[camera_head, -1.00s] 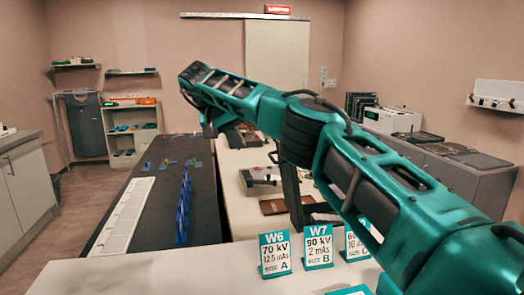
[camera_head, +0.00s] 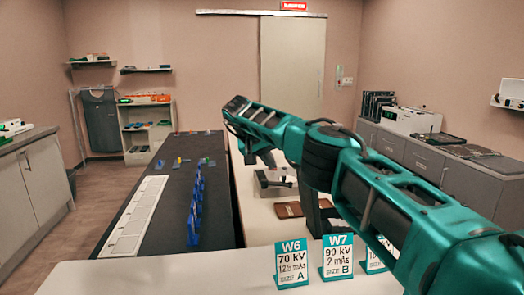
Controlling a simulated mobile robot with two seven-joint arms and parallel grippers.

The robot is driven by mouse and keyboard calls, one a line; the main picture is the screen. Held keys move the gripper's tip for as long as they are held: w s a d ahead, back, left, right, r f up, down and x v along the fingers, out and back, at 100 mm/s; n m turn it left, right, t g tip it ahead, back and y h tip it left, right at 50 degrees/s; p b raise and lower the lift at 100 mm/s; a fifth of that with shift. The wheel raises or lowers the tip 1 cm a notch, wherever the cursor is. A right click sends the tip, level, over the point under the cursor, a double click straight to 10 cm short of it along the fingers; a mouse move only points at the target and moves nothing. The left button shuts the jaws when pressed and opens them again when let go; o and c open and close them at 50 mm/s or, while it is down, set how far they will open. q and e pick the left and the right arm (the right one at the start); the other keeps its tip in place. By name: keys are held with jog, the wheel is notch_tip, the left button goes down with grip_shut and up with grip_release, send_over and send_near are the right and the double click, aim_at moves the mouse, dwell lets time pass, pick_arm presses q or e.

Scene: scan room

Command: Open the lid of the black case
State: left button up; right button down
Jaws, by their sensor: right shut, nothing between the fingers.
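My right arm comes in from the lower right and crosses the picture, its forearm folding down behind it. A narrow dark part below the arm looks like my right gripper (camera_head: 313,215). It points down over the pale table and looks shut, with nothing seen in it. A dark, low shape (camera_head: 330,212) just right of it may be the black case. My arm hides much of this shape, so I cannot tell the state of its lid or whether the gripper touches it. My left gripper is not in view.
Teal-topped cards W6 (camera_head: 292,264) and W7 (camera_head: 337,258) stand at the table's front. A brown flat item (camera_head: 289,210) and a grey box (camera_head: 272,181) lie behind. A dark bench (camera_head: 160,215) with blue upright pieces (camera_head: 194,215) is left. Grey cabinets (camera_head: 470,180) line the right.

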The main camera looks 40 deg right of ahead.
jog(key=shift+s+d+r, duration=0.1)
jog(key=shift+s+d, duration=0.35)
jog(key=shift+d, duration=0.35)
jog(key=shift+s+d, duration=0.45)
jog(key=shift+d, duration=0.3)
jog(key=shift+d, duration=0.1)
jog(key=d, duration=0.1)
jog(key=s+d+r+y, duration=0.1)
jog(key=d, duration=0.1)
jog(key=s+d+r+y, duration=0.1)
jog(key=shift+s+d+t, duration=0.15)
jog(key=shift+s+t, duration=0.1)
jog(key=shift+t, duration=0.15)
jog(key=shift+r, duration=0.1)
jog(key=v, duration=1.2)
jog(key=shift+a+r, duration=0.25)
jog(key=shift+r, duration=0.1)
